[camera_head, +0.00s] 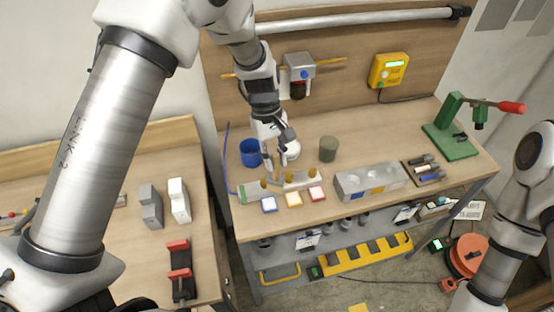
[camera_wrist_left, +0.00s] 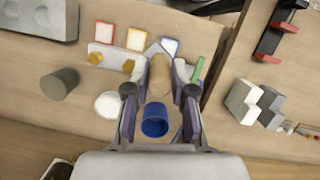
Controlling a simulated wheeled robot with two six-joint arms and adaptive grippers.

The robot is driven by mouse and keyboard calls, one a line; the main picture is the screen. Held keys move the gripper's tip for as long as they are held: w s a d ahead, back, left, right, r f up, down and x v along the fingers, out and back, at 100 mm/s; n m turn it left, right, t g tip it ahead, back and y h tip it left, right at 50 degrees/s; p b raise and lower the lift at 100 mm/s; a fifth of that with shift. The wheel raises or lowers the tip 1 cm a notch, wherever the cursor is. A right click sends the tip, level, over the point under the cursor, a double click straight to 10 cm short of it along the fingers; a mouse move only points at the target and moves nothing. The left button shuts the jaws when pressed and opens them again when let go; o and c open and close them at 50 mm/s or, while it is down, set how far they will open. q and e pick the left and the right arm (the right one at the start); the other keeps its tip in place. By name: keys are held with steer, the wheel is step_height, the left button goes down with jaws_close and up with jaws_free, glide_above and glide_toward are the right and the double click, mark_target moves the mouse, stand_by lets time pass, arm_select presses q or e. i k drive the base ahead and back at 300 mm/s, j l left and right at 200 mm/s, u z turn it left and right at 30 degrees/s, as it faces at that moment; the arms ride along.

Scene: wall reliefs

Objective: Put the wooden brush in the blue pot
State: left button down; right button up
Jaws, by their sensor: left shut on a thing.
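The wooden brush (camera_wrist_left: 160,78) is a tan, rounded piece between the fingers of my left gripper (camera_wrist_left: 161,92); in the head view it shows only as a small brown bit (camera_head: 277,170) below the fingers. My left gripper (camera_head: 279,155) is shut on it, above the workbench. The blue pot (camera_head: 250,152) stands upright on the bench, just left of the gripper in the head view. In the left wrist view the pot (camera_wrist_left: 154,120) shows between the finger bases, its opening visible. My right arm is at the right edge; its gripper is out of view.
A grey-green cup (camera_head: 328,149) stands right of the gripper. A grey rack with yellow knobs (camera_head: 305,178) and coloured square tiles (camera_head: 293,199) are in front. A grey block (camera_head: 371,181) and green press (camera_head: 452,138) are further right. Bare bench lies around the cup.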

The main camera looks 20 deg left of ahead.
mark_target(252, 158)
steer(key=i+l+u, duration=0.65)
steer(key=i+l, duration=0.1)
steer(key=i, duration=0.05)
